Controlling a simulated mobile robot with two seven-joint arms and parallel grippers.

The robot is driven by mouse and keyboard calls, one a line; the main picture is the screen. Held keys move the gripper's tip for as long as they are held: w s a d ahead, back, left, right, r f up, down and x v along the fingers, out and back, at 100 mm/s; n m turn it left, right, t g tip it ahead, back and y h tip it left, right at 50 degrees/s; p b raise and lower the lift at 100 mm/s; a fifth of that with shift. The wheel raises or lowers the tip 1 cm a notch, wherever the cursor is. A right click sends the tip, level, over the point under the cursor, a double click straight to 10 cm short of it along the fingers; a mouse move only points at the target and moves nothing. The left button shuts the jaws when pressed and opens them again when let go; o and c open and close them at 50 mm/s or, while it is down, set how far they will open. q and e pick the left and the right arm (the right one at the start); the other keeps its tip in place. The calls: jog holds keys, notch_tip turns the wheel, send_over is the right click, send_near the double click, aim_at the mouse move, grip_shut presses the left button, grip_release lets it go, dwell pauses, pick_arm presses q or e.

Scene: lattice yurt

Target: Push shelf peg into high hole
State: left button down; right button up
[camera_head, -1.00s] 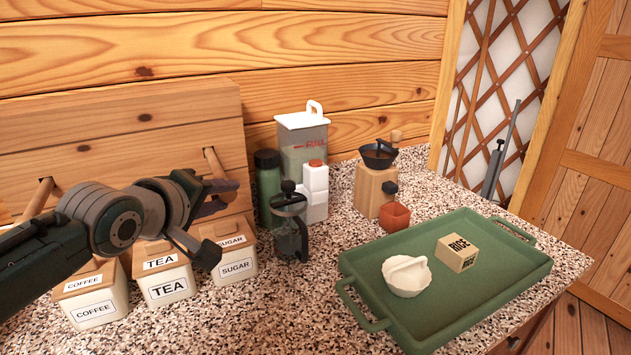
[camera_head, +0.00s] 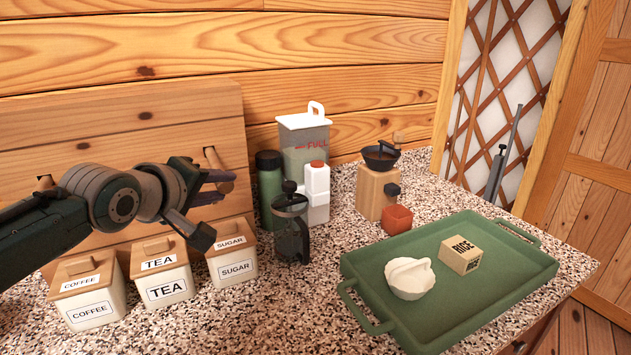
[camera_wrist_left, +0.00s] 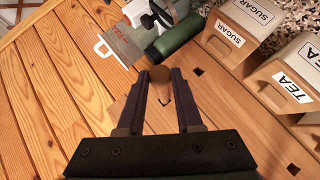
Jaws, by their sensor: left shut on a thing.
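A wooden board (camera_head: 120,125) leans along the back wall. A round wooden peg (camera_head: 213,158) shows at its right side, slanting down from the board's face to my left gripper (camera_head: 226,185). The gripper is shut on this peg, with the peg's end between the fingers. In the left wrist view, the round peg (camera_wrist_left: 160,73) sits between the two dark fingertips, against the wood. How deep the peg sits in a hole is hidden by the gripper. My right gripper is not in view.
Coffee (camera_head: 90,305), tea (camera_head: 163,285) and sugar (camera_head: 235,265) canisters stand just below my gripper. A French press (camera_head: 291,235), a green bottle (camera_head: 269,185) and a grinder (camera_head: 376,190) stand right of it. A green tray (camera_head: 520,285) is at right.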

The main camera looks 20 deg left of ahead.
pick_arm(q)
jog(key=shift+w+a+b, duration=0.3)
jog(key=shift+a+b, duration=0.05)
jog(key=shift+a, duration=0.05)
jog(key=c, duration=0.5)
grip_release()
jog(key=shift+s+d+r, duration=0.1)
jog(key=shift+s+r, duration=0.1)
jog(key=shift+s, duration=0.2)
jog(key=p+v, duration=0.1)
jog(key=v, duration=0.8)
